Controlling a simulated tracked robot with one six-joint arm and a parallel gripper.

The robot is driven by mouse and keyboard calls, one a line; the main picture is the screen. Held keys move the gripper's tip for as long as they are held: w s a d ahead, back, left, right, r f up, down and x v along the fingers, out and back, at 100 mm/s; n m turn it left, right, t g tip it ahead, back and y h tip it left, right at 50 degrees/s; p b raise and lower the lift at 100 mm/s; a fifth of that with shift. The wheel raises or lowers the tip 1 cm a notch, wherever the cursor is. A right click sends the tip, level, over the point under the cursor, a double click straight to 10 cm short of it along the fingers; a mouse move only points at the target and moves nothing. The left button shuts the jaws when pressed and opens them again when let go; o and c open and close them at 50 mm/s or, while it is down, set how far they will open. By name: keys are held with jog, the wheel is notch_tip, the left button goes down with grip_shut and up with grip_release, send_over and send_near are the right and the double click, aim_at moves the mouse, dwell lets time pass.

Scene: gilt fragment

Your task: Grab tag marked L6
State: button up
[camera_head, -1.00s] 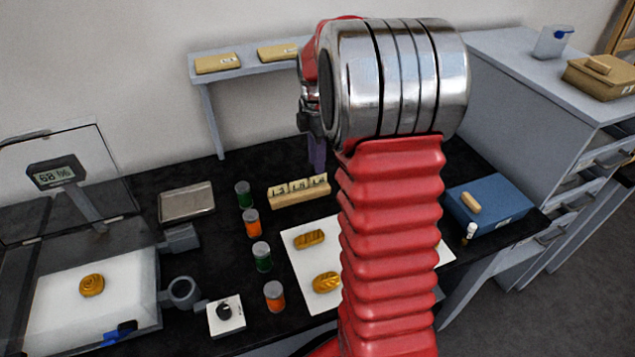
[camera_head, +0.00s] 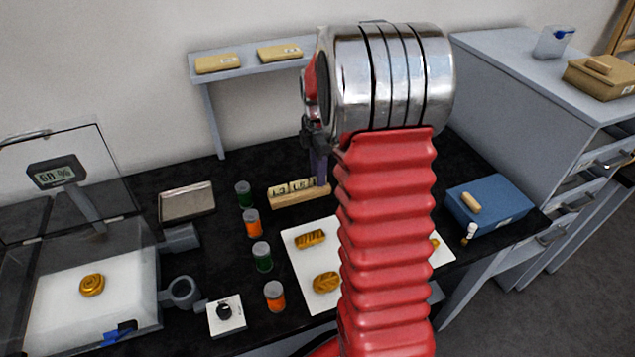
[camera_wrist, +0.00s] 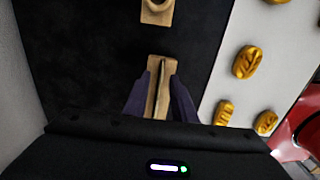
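A wooden tag rack (camera_head: 300,194) stands on the black bench, with several small pale tags (camera_head: 292,186) upright in it. Their marks are too small to read, so I cannot tell which is L6. My gripper (camera_head: 319,172) points down at the rack's right end, partly hidden behind my arm. In the wrist view, the two dark purple fingers of my gripper (camera_wrist: 160,98) stand apart on either side of the slotted wood of the rack (camera_wrist: 162,68). No tag shows clearly between them; contact cannot be told.
A white sheet with gold pieces (camera_head: 310,239) lies in front of the rack. Several green and orange jars (camera_head: 252,222) stand to the left, with a metal tray (camera_head: 187,202) beyond. A blue box (camera_head: 490,205) is at right. A raised shelf (camera_head: 245,70) stands behind.

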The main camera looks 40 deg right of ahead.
grip_shut()
dwell(0.3)
jog(key=shift+r, duration=0.15)
notch_tip(320, 180, up, 10)
dwell(0.5)
dwell(0.4)
